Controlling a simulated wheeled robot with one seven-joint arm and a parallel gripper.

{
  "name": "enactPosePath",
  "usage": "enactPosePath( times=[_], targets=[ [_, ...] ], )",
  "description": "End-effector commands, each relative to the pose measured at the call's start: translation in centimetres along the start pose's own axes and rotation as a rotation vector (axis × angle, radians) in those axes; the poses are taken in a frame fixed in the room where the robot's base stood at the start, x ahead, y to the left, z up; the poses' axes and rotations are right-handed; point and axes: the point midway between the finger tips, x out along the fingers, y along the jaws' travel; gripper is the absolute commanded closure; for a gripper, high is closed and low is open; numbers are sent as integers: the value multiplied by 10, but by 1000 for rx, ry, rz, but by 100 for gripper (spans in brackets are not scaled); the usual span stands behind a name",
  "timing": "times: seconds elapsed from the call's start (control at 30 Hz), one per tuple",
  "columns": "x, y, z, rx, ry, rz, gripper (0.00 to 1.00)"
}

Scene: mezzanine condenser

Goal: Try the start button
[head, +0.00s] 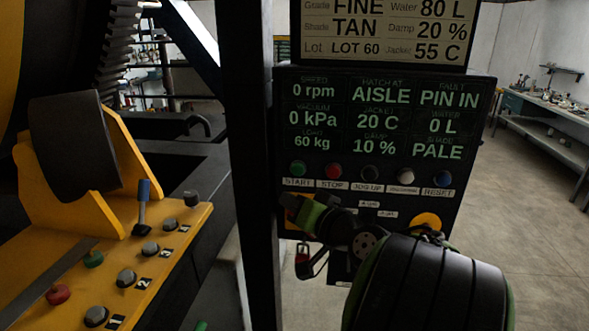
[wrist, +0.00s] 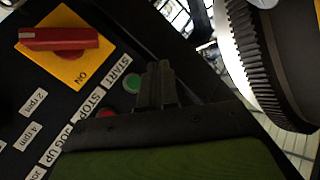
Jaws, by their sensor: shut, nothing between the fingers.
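The green start button (head: 298,168) sits at the left end of a button row on the black control panel (head: 262,185), above a START label. In the wrist view the start button (wrist: 131,83) shows just left of my gripper (wrist: 158,70). My gripper's fingers are shut together and empty. Their tips are near the button, with contact not visible. In the head view my gripper is below the START label, in front of the panel's lower left. The display (head: 380,118) reads 0 rpm, 0 kPa, 60 kg, hatch at AISLE, fault PIN IN.
The red stop button (head: 333,171) is beside START, with more buttons to its right. A red rotary switch (wrist: 58,38) on a yellow plate reads ON. A yellow console (head: 150,265) and black post (head: 250,150) stand left.

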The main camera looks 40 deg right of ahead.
Motion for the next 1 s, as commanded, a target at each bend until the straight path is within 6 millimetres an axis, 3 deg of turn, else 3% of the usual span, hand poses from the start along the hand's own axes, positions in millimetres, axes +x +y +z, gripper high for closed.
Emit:
enactPosePath(
  times=[0.17, 0.7, 1.0],
  targets=[
    [4, 3, -3, -1, -3, 0, 100],
    [56, 39, -41, -1, -3, -2, 100],
    [62, 45, -44, -2, -3, 2, 100]
  ],
)
